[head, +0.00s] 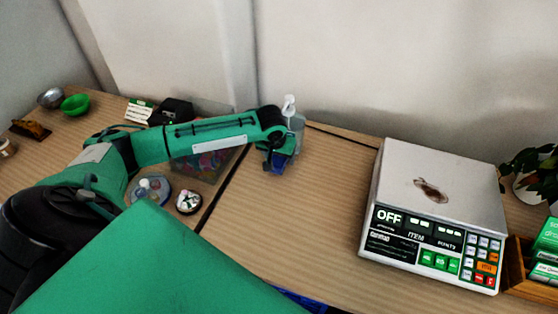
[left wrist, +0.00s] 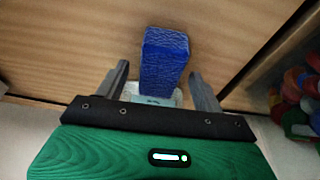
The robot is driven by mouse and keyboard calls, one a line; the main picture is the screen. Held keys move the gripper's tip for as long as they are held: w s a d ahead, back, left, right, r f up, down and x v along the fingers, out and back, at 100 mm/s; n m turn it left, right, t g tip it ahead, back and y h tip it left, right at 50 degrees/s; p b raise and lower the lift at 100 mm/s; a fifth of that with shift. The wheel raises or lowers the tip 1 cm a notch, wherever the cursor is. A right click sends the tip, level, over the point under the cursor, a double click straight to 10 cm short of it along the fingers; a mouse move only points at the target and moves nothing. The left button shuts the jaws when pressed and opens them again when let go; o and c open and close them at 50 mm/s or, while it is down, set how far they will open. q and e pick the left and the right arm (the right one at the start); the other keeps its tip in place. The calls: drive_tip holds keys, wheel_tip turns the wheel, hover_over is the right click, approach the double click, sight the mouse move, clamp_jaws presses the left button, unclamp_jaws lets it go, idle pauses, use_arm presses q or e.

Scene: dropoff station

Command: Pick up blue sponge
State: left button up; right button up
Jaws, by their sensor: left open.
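The blue sponge (left wrist: 164,62) is between the two fingers of my open left gripper (left wrist: 163,90) in the left wrist view. Its long side points away from the palm, and a gap shows on each side of it. A pale, whitish thing (left wrist: 155,99) shows at its near end, close to the palm. In the head view my left gripper (head: 277,160) is at the table beside the pump bottle, with a bit of the blue sponge (head: 278,163) showing under it. My right gripper is not in view.
A pump bottle (head: 292,118) stands just behind my left gripper. A clear bin (head: 206,163) of colourful items is left of it. A scale (head: 435,205) reading OFF stands at the right. The wooden table (head: 290,225) is clear between gripper and scale.

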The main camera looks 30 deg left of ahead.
sight(277, 161)
use_arm(q)
drive_tip(key=c, duration=1.1)
drive_tip(key=shift+o, duration=0.2)
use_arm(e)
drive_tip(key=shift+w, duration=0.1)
